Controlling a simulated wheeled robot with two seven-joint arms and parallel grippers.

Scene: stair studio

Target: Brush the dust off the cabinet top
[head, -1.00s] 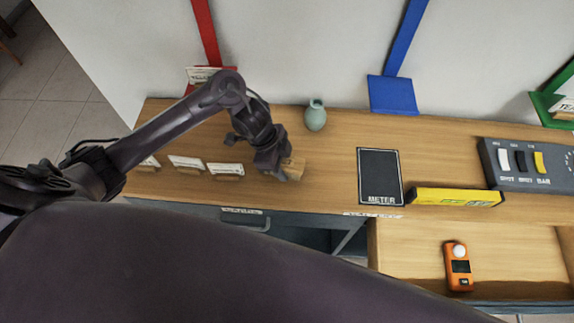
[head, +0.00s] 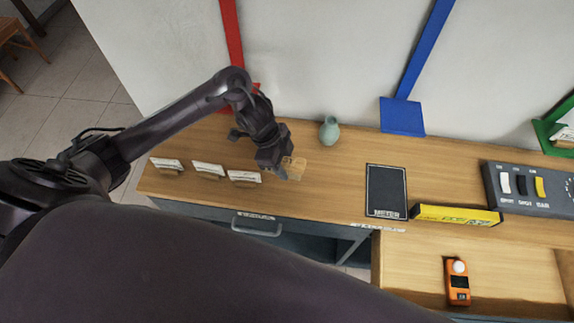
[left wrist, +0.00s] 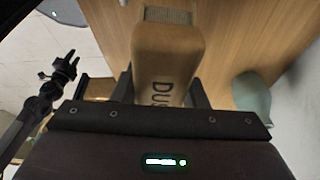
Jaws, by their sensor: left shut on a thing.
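The wooden cabinet top (head: 335,185) runs along the wall; I cannot make out dust on it. My left gripper (head: 279,168) is shut on a wooden dust brush (head: 295,167), low over the left part of the top. In the left wrist view the brush (left wrist: 163,65) points away from the jaws, with partly hidden lettering starting "DUS" and pale bristles at its far end. I cannot tell whether the bristles touch the wood. My right gripper (left wrist: 66,68) shows at the left of that view, its two fingers apart and empty; it is outside the head view.
A green vase (head: 329,131) stands behind and right of the brush. Several label cards (head: 208,169) stand left. A black meter panel (head: 386,191), yellow level (head: 456,215) and switch box (head: 530,187) lie right. An orange meter (head: 457,282) sits in an open drawer (head: 415,262).

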